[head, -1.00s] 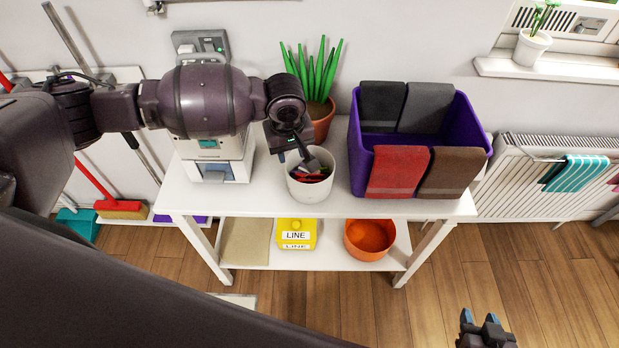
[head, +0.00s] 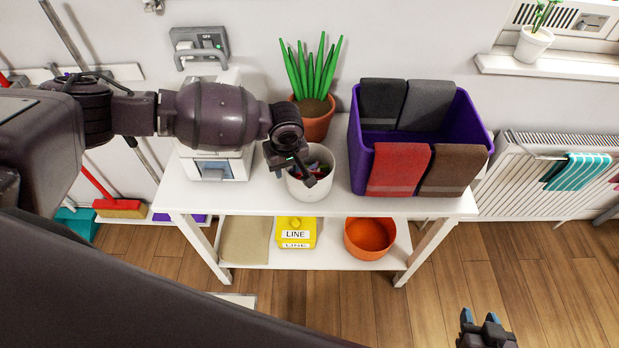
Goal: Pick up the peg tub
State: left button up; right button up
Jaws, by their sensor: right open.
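The peg tub (head: 298,189) is a white round tub with red, green and dark pegs inside. It stands upright on the white table, near the front edge, left of the purple bin. My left gripper (head: 309,180) points down at the tub's mouth and hides part of its left side and contents. I cannot tell whether its fingers are apart, shut, or touching the rim. My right gripper (head: 482,318) is open and empty at the bottom right, over the floor, well away from the tub.
A purple bin (head: 473,137) with several cloths over its rim stands close on the tub's right. A potted plant (head: 317,125) is behind the tub, and a white appliance (head: 215,168) is to its left. The table's lower shelf holds a yellow LINE box (head: 296,230) and an orange bowl (head: 369,238).

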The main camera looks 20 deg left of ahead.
pick_arm(q)
jog(key=shift+a+f, duration=0.1)
jog(key=shift+f, duration=0.55)
jog(key=shift+c, duration=0.3)
grip_shut()
